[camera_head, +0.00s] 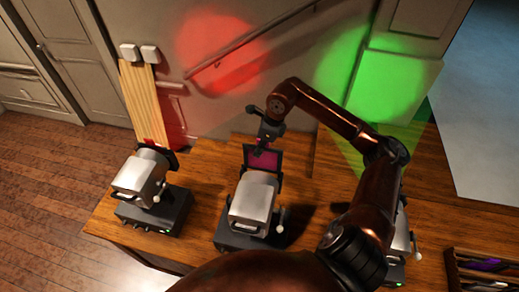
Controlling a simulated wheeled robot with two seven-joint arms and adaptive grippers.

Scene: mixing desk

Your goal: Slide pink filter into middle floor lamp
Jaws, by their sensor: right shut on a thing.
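The middle floor lamp (252,201) is a silver box on a dark base, standing on the wooden desk with its front facing the wall. The pink filter (264,160) is a dark-framed magenta square, upright at the far front end of this lamp. It overlaps the lamp's front holder in the picture; I cannot tell how deep it sits in the slot. My right gripper (266,143) is shut on the filter's top edge from above. Its fingertips are small and dark here. My left gripper is not in view.
The left lamp (142,178) has a red filter (153,143) at its front. The right lamp (401,238) is partly behind my right arm. A rack (482,266) with coloured filters is at the lower right. Red (222,52) and green (370,82) light spots fall on the wall.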

